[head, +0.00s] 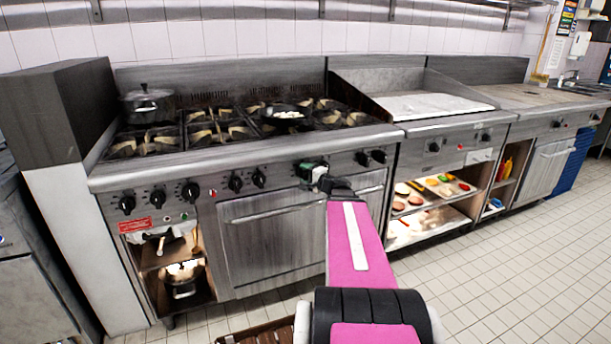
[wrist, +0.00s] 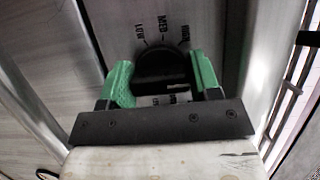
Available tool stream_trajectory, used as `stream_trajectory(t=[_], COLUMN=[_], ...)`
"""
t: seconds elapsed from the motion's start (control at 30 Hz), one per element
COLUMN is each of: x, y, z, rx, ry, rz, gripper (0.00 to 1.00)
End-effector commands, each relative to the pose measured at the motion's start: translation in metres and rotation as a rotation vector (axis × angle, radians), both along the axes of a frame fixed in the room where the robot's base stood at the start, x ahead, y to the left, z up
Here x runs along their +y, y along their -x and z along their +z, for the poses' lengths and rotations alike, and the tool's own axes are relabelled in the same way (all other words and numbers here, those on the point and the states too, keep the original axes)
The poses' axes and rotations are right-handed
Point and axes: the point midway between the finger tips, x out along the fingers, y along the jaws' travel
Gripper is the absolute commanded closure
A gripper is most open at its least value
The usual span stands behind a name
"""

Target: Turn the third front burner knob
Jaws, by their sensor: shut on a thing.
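My gripper (head: 312,171) is at the stove's front panel, right of the middle, at the end of my pink arm. In the wrist view its green fingers (wrist: 162,72) are shut on a black burner knob (wrist: 160,64), one on each side. LOW, MED and HIGH are printed on the panel around this knob. In the head view the gripper hides the held knob. Other black knobs stand free along the panel: a left group including one knob (head: 190,192), a middle pair (head: 247,181), and a pair to the right (head: 370,157).
The stove top (head: 230,150) carries a lidded pot (head: 148,105) and a black pan (head: 286,115). An oven door handle (head: 272,213) runs below the knobs. Shelves with food trays (head: 430,195) are to the right. The tiled floor (head: 520,260) at front right is clear.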

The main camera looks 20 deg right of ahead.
Motion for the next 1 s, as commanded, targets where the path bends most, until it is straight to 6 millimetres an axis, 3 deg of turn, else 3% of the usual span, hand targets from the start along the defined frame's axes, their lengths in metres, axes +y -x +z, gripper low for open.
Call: stream_trajectory(t=[0.27,1.0], x=[0.0001,0.0], y=[0.0004,0.0005], z=[-0.0001,0.0], rx=[-0.002,-0.022], ry=[0.107,0.667], rz=[0.001,0.0], gripper=[0.67,0.67])
